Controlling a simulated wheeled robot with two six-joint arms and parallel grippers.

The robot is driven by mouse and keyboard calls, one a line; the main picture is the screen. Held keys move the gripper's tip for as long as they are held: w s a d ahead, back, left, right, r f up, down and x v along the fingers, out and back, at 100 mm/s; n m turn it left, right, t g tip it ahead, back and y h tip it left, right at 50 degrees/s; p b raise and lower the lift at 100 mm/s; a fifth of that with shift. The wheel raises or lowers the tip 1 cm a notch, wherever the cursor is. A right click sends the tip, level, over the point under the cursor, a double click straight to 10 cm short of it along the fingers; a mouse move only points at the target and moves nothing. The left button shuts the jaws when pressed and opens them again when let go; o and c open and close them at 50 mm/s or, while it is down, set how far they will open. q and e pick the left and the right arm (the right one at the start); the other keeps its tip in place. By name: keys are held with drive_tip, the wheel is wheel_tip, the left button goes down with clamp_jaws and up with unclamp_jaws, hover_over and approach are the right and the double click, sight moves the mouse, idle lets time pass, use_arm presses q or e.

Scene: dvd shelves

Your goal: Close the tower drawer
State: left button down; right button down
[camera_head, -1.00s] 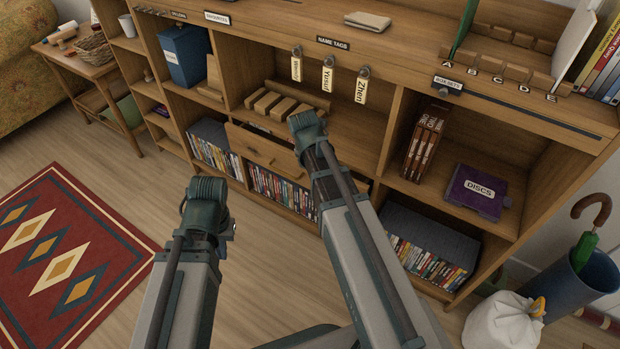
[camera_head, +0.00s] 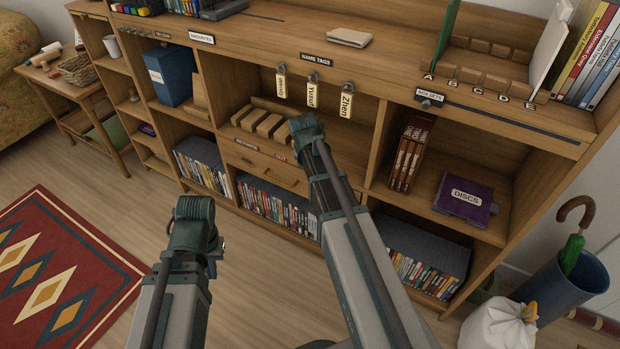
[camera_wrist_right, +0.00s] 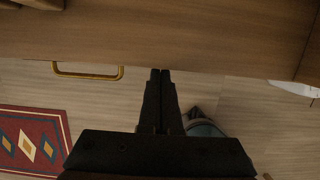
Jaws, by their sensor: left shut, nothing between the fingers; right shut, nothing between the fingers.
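The wooden drawer (camera_head: 262,166) sits under the cubby with the wooden blocks, left of my right arm in the head view. Its front looks flush or nearly flush with the unit, and my right arm covers its right end. In the right wrist view, a brass handle (camera_wrist_right: 88,76) sticks out past the wooden edge. My right gripper (camera_wrist_right: 160,74) is shut and empty, its tips at that edge, right of the handle; contact is unclear. In the head view it is hidden behind its arm. My left gripper (camera_head: 217,250) is shut, mostly hidden by its wrist, over the floor before the unit.
DVD rows (camera_head: 278,207) fill the compartment below the drawer. Name tags (camera_head: 313,92) hang above the cubby. A blue bin (camera_head: 575,285) and a white bag (camera_head: 497,325) stand at the right.

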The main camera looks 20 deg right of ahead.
drive_tip(key=shift+w+d+r, duration=0.1)
drive_tip(key=shift+w+d, duration=0.05)
drive_tip(key=p+v, duration=0.7)
drive_tip(key=shift+r, duration=0.15)
idle(0.3)
drive_tip(key=shift+a, duration=0.25)
